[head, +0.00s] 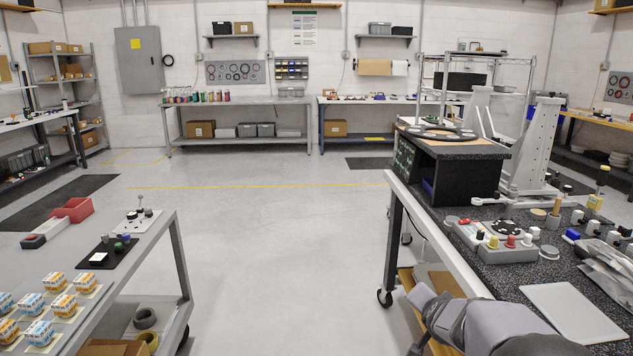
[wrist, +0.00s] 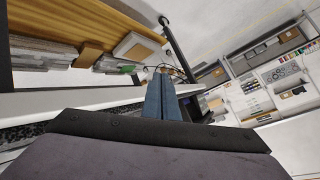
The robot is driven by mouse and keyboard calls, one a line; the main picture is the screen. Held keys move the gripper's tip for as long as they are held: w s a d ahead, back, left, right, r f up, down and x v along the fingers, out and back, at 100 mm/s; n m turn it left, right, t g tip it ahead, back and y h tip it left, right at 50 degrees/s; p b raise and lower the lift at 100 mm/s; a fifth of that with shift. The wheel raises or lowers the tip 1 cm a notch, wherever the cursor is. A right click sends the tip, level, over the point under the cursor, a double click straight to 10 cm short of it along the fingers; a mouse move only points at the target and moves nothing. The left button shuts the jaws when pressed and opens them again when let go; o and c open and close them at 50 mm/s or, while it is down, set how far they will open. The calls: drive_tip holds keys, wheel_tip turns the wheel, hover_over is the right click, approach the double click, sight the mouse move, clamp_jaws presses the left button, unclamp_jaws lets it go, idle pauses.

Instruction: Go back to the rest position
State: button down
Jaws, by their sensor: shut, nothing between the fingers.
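My gripper (wrist: 163,76) shows in the wrist view as two blue-grey fingers side by side, closed together with nothing between them. It is tilted against the room, beside the white edge of a bench. In the head view my grey arm is folded low at the bottom right, beside the front edge of the right bench (head: 573,312). I cannot make out the fingertips in that view. The white mirror fixture (head: 541,142) stands upright at the back of the right bench, apart from my arm.
A black cabinet (head: 463,172) with a ring on top stands on the right bench, near a grey block with coloured knobs (head: 507,247). The floor between is clear.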

drive_tip(key=s+a+f+n+g+y, duration=0.4)
drive_tip(key=s+a+f+n, duration=0.25)
drive_tip(key=s+a, duration=0.55)
drive_tip(key=s+a+f+n+g, duration=0.2)
drive_tip(key=s+f+g, duration=0.1)
drive_tip(key=s, duration=0.5)
drive_tip(key=s+a+f+n+g, duration=0.1)
drive_tip(key=s+f+n+g, duration=0.1)
drive_tip(key=s, duration=0.6)
drive_tip(key=s+r+g+p, duration=0.1)
drive_tip(key=s+r+p, duration=0.3)
drive_tip(key=r+p, duration=0.7)
drive_tip(key=shift+r+h+p, duration=0.25)
drive_tip(key=shift+h+p, duration=0.05)
drive_tip(key=shift+p, duration=0.35)
